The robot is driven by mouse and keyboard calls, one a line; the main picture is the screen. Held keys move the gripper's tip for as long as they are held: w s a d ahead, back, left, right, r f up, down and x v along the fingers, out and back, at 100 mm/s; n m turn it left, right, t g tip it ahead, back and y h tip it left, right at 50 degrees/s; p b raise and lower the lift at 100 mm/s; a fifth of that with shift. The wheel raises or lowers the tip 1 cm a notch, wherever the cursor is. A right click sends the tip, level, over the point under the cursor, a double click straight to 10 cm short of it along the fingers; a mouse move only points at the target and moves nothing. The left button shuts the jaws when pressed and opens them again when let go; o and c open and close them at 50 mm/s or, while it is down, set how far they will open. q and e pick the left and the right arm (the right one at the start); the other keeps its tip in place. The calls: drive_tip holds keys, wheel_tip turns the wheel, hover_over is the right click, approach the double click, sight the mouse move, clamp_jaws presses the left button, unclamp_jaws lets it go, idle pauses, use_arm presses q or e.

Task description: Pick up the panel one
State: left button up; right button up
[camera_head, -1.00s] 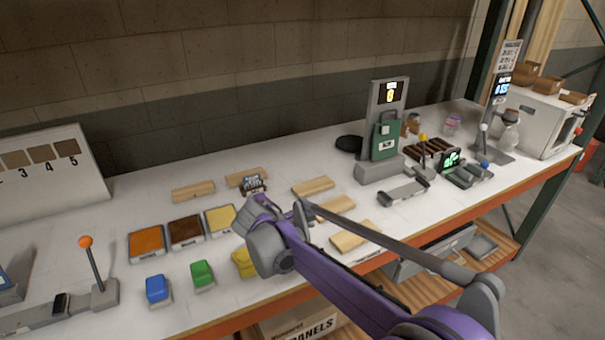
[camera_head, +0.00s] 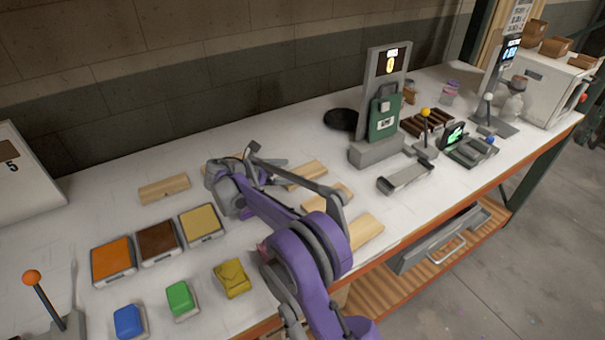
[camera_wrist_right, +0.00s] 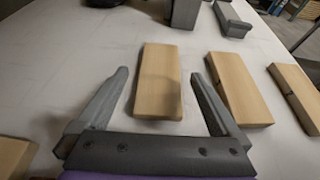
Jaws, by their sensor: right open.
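Several plain light wooden panels lie flat on the white bench; no marking shows which is panel one. One panel (camera_wrist_right: 158,92) lies between and ahead of my open right fingers in the right wrist view. It appears to be the panel (camera_head: 306,175) just right of my right gripper (camera_head: 268,158) in the head view. Two more panels lie to its right, one nearer (camera_head: 330,197) and one at the front edge (camera_head: 366,232), partly behind my arm. Another panel (camera_head: 163,189) lies to the left. My right gripper is empty; my left gripper is out of view.
Orange (camera_head: 113,259), brown (camera_head: 159,242) and yellow (camera_head: 201,224) trays lie left of my arm. Blue (camera_head: 130,321), green (camera_head: 181,298) and yellow (camera_head: 231,278) blocks lie in front. A grey stand with a green unit (camera_head: 384,117) rises behind right, near a black disc (camera_head: 341,119).

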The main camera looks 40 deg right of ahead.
sight(308, 170)
drive_tip(key=x, duration=0.7)
drive_tip(key=shift+f+p, duration=0.3)
drive_tip(key=shift+p, duration=0.05)
drive_tip(key=shift+s, duration=0.1)
drive_tip(key=c, duration=1.3)
